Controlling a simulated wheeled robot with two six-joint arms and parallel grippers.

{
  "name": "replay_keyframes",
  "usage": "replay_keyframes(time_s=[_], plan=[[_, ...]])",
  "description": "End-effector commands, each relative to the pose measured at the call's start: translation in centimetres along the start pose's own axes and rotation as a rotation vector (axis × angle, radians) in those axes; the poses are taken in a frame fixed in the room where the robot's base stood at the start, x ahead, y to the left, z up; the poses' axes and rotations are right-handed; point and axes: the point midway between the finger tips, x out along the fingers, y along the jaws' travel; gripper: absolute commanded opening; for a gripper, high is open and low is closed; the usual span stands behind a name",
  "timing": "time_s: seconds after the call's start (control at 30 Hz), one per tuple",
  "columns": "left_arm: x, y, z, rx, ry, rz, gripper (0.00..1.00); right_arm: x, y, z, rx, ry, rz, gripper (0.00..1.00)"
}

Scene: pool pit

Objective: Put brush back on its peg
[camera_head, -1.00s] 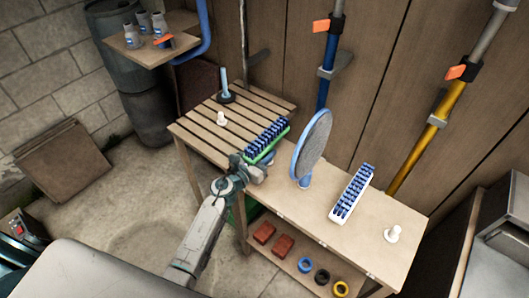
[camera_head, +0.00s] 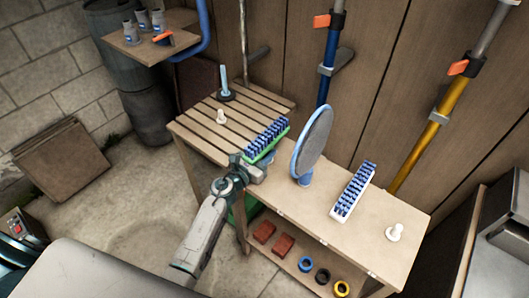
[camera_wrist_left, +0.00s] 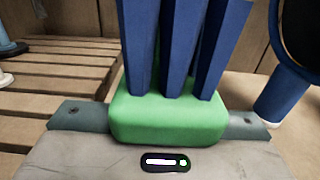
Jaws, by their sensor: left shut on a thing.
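A green brush with blue bristles (camera_head: 266,140) is at the seam between the slatted part and the solid part of the bench. My left gripper (camera_head: 252,165) is shut on the near end of this brush. In the left wrist view the green brush body (camera_wrist_left: 168,120) sits between the two grey fingers, bristles facing up. A white brush with blue bristles (camera_head: 354,191) rests on the solid bench top to the right. A white peg (camera_head: 221,117) stands on the slats, and another white peg (camera_head: 395,232) stands at the right end. My right gripper is not in view.
A round blue-rimmed pad (camera_head: 312,145) stands upright close to the right of the held brush. A dark-based blue post (camera_head: 225,82) stands at the back of the slats. Poles (camera_head: 328,60) hang on the wall behind. The lower shelf holds red blocks (camera_head: 264,232) and rings.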

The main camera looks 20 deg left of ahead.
Motion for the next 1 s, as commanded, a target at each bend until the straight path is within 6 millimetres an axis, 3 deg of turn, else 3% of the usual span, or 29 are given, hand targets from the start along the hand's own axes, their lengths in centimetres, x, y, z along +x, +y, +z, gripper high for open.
replay_keyframes(time_s=[0.23, 0.27, 0.37, 0.57, 0.7, 1.0], plan=[[0.02, 0.00, 0.09, 0.000, -0.001, 0.000, 0.00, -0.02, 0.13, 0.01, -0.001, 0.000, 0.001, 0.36], [0.02, 0.00, 0.09, 0.000, -0.001, 0.000, 0.39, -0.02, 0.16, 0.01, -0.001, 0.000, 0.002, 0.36], [0.02, 0.00, 0.08, 0.000, -0.001, 0.000, 0.59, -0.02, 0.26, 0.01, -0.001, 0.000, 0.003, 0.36], [0.01, 0.00, 0.05, 0.000, -0.001, 0.000, 0.59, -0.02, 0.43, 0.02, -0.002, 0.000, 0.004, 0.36], [-0.02, 0.00, -0.04, 0.000, 0.001, 0.000, 0.81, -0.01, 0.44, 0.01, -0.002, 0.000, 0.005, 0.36], [0.00, 0.00, 0.01, 0.000, 0.000, 0.000, 0.81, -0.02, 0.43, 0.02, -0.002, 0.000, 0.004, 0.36]])
